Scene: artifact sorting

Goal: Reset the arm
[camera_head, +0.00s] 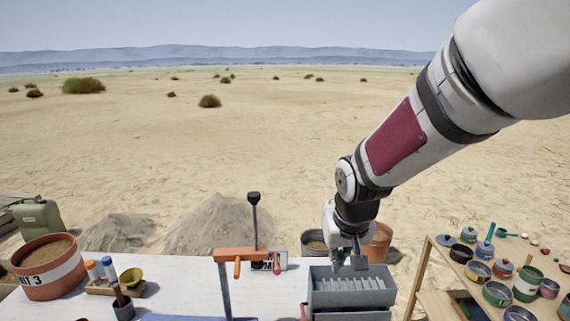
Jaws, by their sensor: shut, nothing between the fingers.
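My arm (408,135) reaches in from the upper right of the head view and bends down at the wrist. My gripper (356,262) points down over the back part of a grey ribbed box (350,300) at the table's right end. The fingers look close together, with nothing seen between them. The fingertips are small in this view, and I cannot tell whether they touch the box.
An orange-handled stand (240,255) rises left of the box. A bucket (45,268) and bottles (108,267) stand on the white table (180,290) at left. A wooden shelf (427,262) with several pots is at right. Air above the table's left is clear.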

